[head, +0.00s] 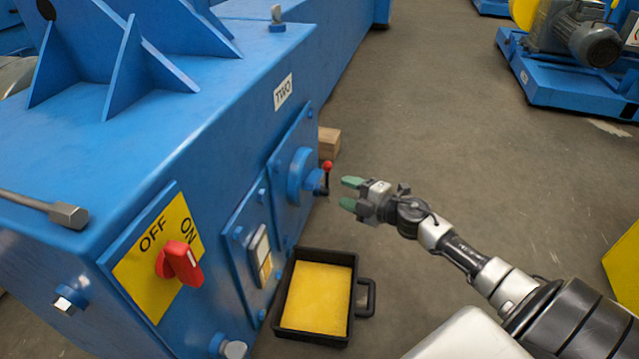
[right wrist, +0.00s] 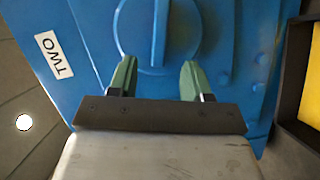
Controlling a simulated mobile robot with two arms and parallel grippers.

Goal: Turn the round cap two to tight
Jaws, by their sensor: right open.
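The round blue cap (head: 301,170) sits on a blue plate on the machine's side, below the label TWO (head: 283,92). In the right wrist view the round cap (right wrist: 184,42) has a straight raised grip bar (right wrist: 160,30) across it. My right gripper (head: 348,193) is open and empty, out to the right of the cap and apart from it. In the right wrist view its green fingertips (right wrist: 157,68) point at the cap, with the bar lined up between them. How tight the cap is cannot be told. My left gripper is not in view.
A small red-knobbed lever (head: 327,166) stands out beside the cap. A black tray (head: 352,305) with a yellow inside lies on the floor below. A red switch (head: 180,263) on a yellow OFF/ON plate is nearer.

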